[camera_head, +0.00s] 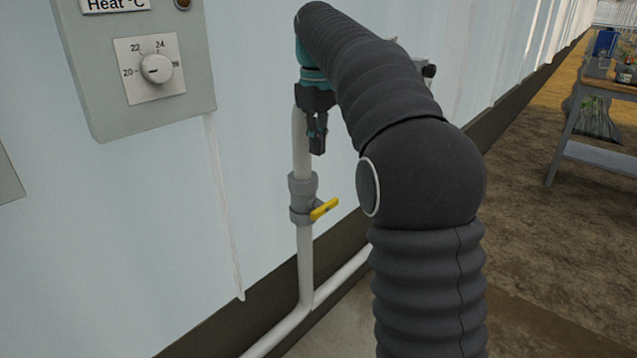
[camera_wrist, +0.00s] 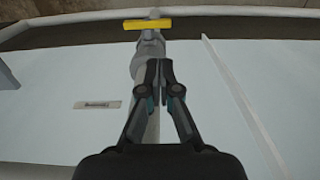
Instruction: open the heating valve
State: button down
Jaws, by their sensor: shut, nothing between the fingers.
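The heating valve (camera_head: 303,199) is a grey fitting on a white vertical pipe by the wall, with a yellow lever (camera_head: 324,209) that points out to the right, across the pipe. In the wrist view the yellow lever (camera_wrist: 147,24) lies crosswise at the top, over the grey valve body (camera_wrist: 148,52). My gripper (camera_head: 317,152) hangs in front of the pipe, above the valve and apart from the lever. In the wrist view my gripper's fingertips (camera_wrist: 160,66) are together with nothing between them. They hide part of the pipe.
A grey control box with a heat dial (camera_head: 155,68) is on the wall at the upper left. A white pipe (camera_head: 340,275) runs low along the wall. A table (camera_head: 600,155) stands at the far right. The floor between is clear.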

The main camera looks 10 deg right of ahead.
aim_at(318, 210)
notch_tip(318, 210, down, 14)
jog(key=b, duration=0.2)
jog(key=shift+r+b, duration=0.15)
jog(key=shift+b, duration=0.15)
dwell(0.5)
jog(key=shift+s+a+b, duration=0.1)
jog(key=shift+a+b, duration=0.05)
jog(key=shift+b, duration=0.15)
jog(key=shift+h, duration=0.3)
